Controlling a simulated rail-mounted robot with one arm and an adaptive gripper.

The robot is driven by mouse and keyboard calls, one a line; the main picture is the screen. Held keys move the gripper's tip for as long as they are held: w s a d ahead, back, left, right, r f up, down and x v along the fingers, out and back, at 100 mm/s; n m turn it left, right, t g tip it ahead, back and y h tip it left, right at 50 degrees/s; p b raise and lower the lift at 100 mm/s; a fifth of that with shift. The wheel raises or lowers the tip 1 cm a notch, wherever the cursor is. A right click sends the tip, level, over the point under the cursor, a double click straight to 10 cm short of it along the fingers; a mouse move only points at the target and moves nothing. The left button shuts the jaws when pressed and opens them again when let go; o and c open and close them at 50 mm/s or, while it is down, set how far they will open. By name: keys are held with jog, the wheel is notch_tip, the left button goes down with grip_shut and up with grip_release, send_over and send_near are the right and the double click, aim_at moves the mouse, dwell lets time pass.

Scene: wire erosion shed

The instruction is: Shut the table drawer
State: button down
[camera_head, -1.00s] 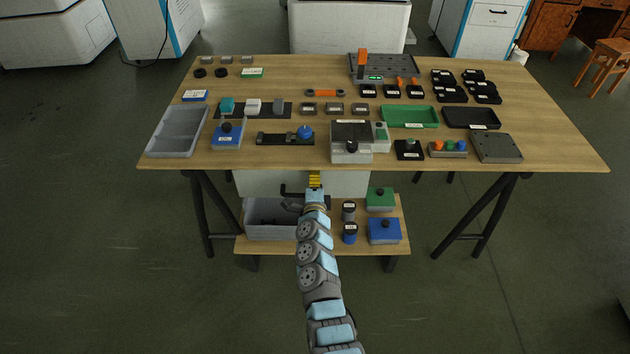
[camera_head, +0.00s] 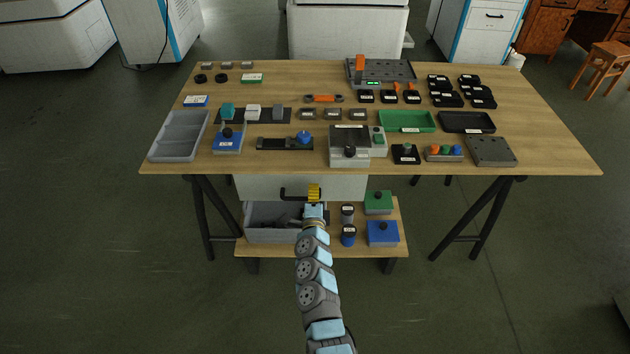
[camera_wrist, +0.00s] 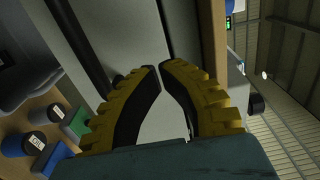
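The table drawer shows as a pale front (camera_head: 258,187) under the table's front edge. I cannot tell how far it stands out. Its black bar handle (camera_head: 291,193) is on that front; my gripper hides the right part. My gripper (camera_head: 314,190), with yellow ribbed fingers, is at the handle's right part in the head view. In the wrist view, my gripper (camera_wrist: 160,67) has its fingertips together in front of the pale drawer front (camera_wrist: 136,40), with nothing seen between them. The dark handle (camera_wrist: 86,45) lies to the left of the fingers there, apparently apart from them.
The wooden tabletop (camera_head: 330,74) above carries trays, boxes and small parts. A low shelf (camera_head: 280,248) below holds a grey bin (camera_head: 262,236), dark-topped cylinders (camera_head: 348,236), a green box (camera_head: 378,204) and a blue box (camera_head: 383,236). Black trestle legs (camera_head: 204,215) stand at both sides.

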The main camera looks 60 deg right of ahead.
jog(key=p+v, duration=0.3)
jog(key=v, duration=0.6)
jog(key=shift+a, duration=0.35)
jog(key=shift+s, duration=0.1)
